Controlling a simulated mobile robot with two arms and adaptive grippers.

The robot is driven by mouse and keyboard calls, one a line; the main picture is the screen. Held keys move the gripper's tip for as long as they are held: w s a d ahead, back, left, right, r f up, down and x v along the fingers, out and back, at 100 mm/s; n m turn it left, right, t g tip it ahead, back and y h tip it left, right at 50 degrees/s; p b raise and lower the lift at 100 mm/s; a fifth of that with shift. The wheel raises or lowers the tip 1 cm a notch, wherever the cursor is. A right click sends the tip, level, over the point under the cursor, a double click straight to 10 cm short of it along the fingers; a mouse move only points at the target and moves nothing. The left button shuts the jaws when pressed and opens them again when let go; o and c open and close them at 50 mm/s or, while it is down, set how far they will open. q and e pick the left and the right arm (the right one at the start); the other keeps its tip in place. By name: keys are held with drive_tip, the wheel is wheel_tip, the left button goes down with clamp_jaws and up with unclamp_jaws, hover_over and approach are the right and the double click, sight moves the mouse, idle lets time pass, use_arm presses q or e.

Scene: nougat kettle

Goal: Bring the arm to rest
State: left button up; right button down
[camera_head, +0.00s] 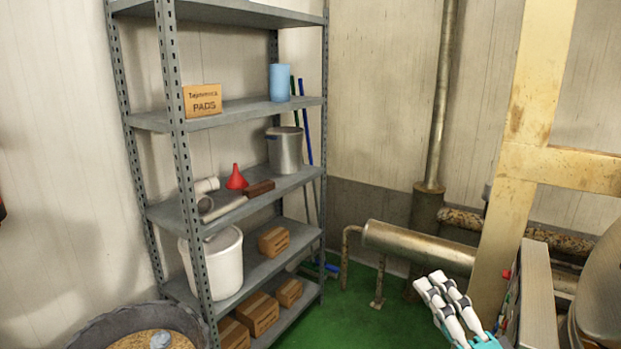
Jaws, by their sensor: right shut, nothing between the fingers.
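My right gripper (437,284) shows at the bottom right of the head view, with white fingers and a teal body. It is shut and empty, and it points up and to the left over the green floor. It appears close to the left side of a metal box (537,300); I cannot tell the exact gap. The rest of the right arm is below the picture's edge. My left gripper is not in the picture.
A grey metal shelf (240,188) with boxes, a pot and a white bucket (222,264) stands at the left. A round tub (85,329) is at the bottom left. Pipes (415,247) and a rusty yellow frame (512,200) stand at the right. Green floor (350,325) is clear between them.

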drive_tip(key=s+a+f+n+g+h, duration=0.1)
drive_tip(key=s+f+n+g, duration=0.2)
drive_tip(key=f, duration=0.5)
drive_tip(key=s+a+f+n+g+h, duration=0.1)
drive_tip(key=a+f+n+g, duration=0.2)
drive_tip(key=f, duration=0.5)
drive_tip(key=s+f+n+g+h, duration=0.1)
drive_tip(key=s+f+n+g, duration=0.2)
drive_tip(key=f+g, duration=0.35)
drive_tip(key=s+d+f+n+g+h, duration=0.2)
drive_tip(key=s+d+f+g+h, duration=0.1)
drive_tip(key=s+f, duration=0.4)
drive_tip(key=s+d+f+n+g+h, duration=0.2)
drive_tip(key=s+d+f+h, duration=0.15)
drive_tip(key=s+f, duration=0.3)
wheel_tip(320, 180, down, 30)
drive_tip(key=s+g+b, duration=0.2)
drive_tip(key=b, duration=0.2)
drive_tip(key=s+d+f+b, duration=0.1)
drive_tip(key=s+f, duration=0.7)
drive_tip(key=f, duration=0.2)
drive_tip(key=s+d+f+b, duration=0.2)
drive_tip(key=s+f, duration=0.6)
drive_tip(key=f, duration=0.2)
drive_tip(key=shift+s+d+g, duration=0.15)
drive_tip(key=shift+d+g, duration=0.1)
drive_tip(key=shift+g, duration=0.2)
